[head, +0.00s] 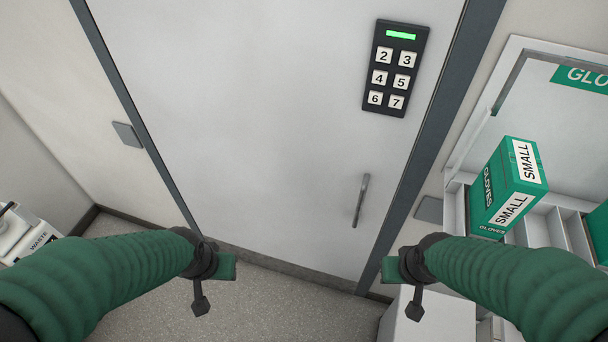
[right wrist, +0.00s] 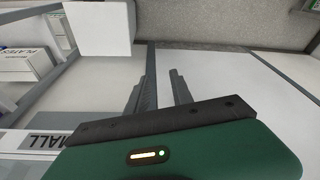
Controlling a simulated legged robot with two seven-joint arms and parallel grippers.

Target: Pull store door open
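The store door (head: 250,120) is a pale grey panel in a dark frame and looks shut in the head view. Its slim grey vertical handle (head: 361,200) is at the right, low on the panel. A black keypad (head: 396,68) above it shows a lit green bar. My right gripper (head: 415,304) is below and right of the handle, apart from it. In the right wrist view its two dark fingers (right wrist: 159,76) stand apart with nothing between them. My left gripper (head: 200,300) hangs at the lower left, away from the handle; its finger opening is not clear.
A shelf unit right of the door holds a green glove box (head: 508,188). A white box-like block (head: 428,318) stands below my right gripper; a white block also shows in the right wrist view (right wrist: 98,28). A waste container (head: 30,236) is far left. Floor before the door looks clear.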

